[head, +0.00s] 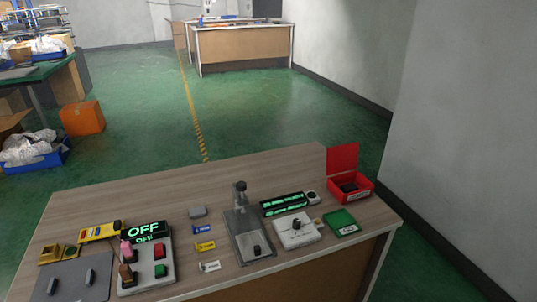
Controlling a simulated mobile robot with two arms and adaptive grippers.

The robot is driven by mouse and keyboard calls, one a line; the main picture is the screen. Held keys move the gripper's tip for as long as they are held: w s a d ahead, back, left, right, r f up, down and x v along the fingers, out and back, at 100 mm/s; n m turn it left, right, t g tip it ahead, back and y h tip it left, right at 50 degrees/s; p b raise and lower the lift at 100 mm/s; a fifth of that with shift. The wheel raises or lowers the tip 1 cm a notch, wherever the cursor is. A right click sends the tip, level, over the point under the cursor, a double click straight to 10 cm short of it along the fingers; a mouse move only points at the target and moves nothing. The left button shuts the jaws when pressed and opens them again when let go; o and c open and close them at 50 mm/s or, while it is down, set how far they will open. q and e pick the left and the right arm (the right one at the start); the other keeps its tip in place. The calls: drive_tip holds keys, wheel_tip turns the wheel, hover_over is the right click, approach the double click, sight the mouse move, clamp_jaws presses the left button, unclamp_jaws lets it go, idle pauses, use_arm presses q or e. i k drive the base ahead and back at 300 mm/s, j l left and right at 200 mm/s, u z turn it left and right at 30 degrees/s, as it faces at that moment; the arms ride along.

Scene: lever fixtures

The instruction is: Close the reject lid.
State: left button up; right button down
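The reject lid (342,158) is a red flat panel standing upright at the back of a red box (363,193). The box sits at the right end of the wooden workbench, and its top is open. Dark contents (350,187) show inside it. A white label is on the front of the box, too small to read. Neither of my grippers is in the head view.
On the workbench (300,163), a green tray (341,222) lies in front of the red box. A white fixture (297,231), a green-lit display (284,204) and a grey lever stand (245,231) are to its left. An OFF display (145,230) stands further left. The bench's back strip is clear.

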sight(341, 159)
drive_tip(key=i+l+u, duration=0.1)
drive_tip(key=l+u, duration=0.15)
drive_tip(key=u, duration=0.15)
drive_tip(key=l+u, duration=0.2)
drive_tip(key=u, duration=0.25)
drive_tip(key=l+u, duration=0.25)
drive_tip(key=u, duration=0.15)
drive_tip(key=l+u, duration=0.3)
drive_tip(key=u, duration=0.15)
drive_tip(key=k+l+u, duration=0.1)
drive_tip(key=u, duration=0.3)
drive_tip(key=k+l+u, duration=0.25)
drive_tip(key=l+u, duration=0.2)
drive_tip(key=k+l+u, duration=0.25)
drive_tip(key=u, duration=0.2)
drive_tip(key=k+l+u, duration=0.25)
drive_tip(key=u, duration=0.15)
drive_tip(key=k+u, duration=0.9)
drive_tip(key=k+l+u, duration=0.2)
drive_tip(key=k+u, duration=0.65)
